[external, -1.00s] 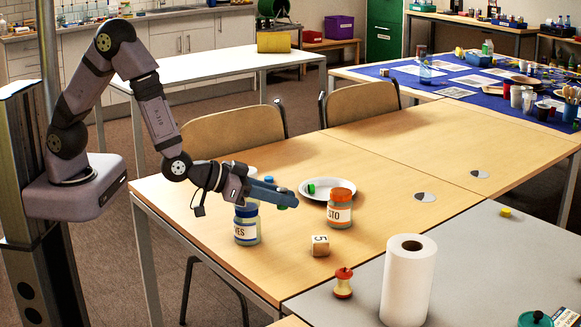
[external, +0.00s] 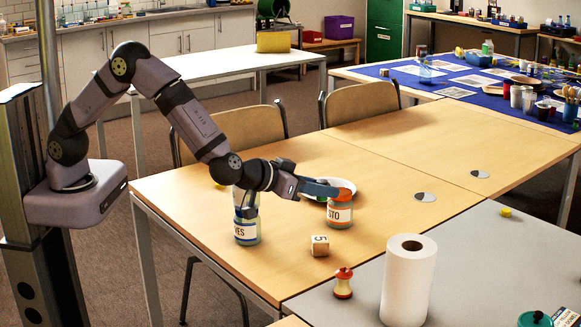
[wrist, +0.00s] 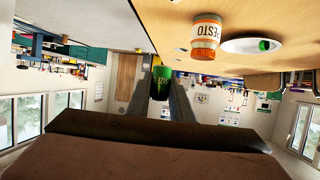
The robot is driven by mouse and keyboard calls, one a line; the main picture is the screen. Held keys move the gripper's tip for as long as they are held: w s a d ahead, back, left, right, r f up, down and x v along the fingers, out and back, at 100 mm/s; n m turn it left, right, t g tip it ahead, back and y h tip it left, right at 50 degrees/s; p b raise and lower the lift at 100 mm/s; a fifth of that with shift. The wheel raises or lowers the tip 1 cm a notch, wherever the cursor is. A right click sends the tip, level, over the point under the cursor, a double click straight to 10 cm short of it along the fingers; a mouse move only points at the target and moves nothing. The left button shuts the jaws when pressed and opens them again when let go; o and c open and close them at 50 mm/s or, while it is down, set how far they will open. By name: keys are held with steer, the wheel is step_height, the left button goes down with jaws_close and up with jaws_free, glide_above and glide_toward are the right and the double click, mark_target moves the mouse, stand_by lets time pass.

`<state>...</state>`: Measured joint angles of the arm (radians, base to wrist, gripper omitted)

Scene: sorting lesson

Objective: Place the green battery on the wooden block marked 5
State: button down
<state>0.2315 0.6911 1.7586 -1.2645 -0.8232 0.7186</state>
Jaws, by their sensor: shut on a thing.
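My gripper (external: 322,189) is shut on a green battery (wrist: 161,76) with dark markings, seen between its fingers in the wrist view. In the external view the gripper is just left of the orange-lidded jar and in front of the white plate; the battery is hard to make out there. The wooden block marked 5 (external: 320,246) sits on the wooden table, in front of and below the gripper, with a clear gap between them. Its 5 shows on the top face.
The orange-lidded jar (external: 340,211) is very close to the gripper. The white plate (wrist: 282,42) holds a small green thing (wrist: 264,45). A blue-banded jar (external: 247,230) stands left of the block. An apple core (external: 343,284) and paper roll (external: 405,285) are nearer the front.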

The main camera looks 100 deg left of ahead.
mark_target(321, 238)
steer(key=shift+f, duration=4.95)
steer(key=shift+f, duration=0.1)
steer(key=c, duration=1.6)
jaws_free()
